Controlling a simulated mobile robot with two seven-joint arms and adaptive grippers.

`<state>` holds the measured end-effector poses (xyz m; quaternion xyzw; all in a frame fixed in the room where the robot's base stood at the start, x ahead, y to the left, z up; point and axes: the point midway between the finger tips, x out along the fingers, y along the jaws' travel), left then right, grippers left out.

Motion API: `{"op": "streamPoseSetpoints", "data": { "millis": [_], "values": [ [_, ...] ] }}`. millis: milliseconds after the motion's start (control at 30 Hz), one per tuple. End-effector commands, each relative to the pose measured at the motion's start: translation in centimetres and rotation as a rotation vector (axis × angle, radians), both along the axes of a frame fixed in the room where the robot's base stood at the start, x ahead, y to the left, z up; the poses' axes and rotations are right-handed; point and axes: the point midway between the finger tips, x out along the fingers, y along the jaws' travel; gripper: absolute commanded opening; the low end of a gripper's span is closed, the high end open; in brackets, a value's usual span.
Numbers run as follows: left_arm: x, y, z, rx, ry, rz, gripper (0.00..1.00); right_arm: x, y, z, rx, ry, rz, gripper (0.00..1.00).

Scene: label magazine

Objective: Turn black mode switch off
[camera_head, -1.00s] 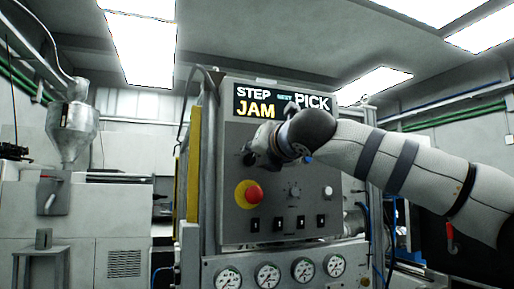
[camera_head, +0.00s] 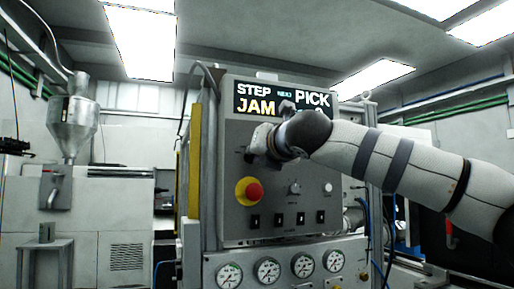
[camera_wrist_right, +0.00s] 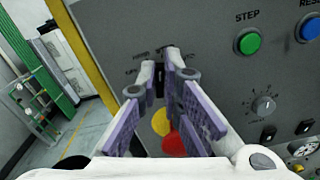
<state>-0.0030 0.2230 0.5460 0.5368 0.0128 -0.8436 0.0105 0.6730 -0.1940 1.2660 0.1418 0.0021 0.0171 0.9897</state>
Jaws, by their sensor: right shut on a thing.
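The black mode switch (camera_wrist_right: 160,82) is on the grey control panel (camera_wrist_right: 215,70), at the upper left of its face. In the right wrist view, only a dark part of it shows between my fingertips. Small labels around it are too blurred to read surely, and its exact setting cannot be told. My right gripper (camera_wrist_right: 167,75) is shut on the switch, its two fingers on either side of it. In the head view, my right gripper (camera_head: 250,150) reaches the panel (camera_head: 225,165) from the right, and my wrist hides most of the switch area. My left gripper is not in view.
A red emergency stop (camera_head: 254,191) on a yellow base sits below my gripper. A grey knob (camera_head: 295,188) and several small black rockers are right of it. A green STEP button (camera_wrist_right: 249,43) and a blue button (camera_wrist_right: 311,29) are nearby.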

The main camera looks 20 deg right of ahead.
Motion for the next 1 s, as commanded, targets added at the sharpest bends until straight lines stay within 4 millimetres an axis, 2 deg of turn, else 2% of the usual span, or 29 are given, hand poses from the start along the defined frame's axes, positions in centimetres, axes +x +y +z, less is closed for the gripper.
{"op": "streamPoseSetpoints", "data": {
  "millis": [33, 300, 700, 1000],
  "values": [
    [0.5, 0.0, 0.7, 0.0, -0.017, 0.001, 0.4, -0.3, 0.0, 0.6, -0.033, -0.004, -0.001, 0.0],
    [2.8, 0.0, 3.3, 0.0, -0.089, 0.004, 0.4, -0.5, 0.4, 1.2, -0.277, -0.019, -0.001, 0.0],
    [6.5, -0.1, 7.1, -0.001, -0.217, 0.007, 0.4, -0.6, 0.8, 1.2, -0.658, -0.035, -0.005, 0.0],
    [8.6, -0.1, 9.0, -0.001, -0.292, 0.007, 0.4, -0.5, 1.1, 0.7, -0.941, -0.041, -0.005, 0.0]
  ]
}}
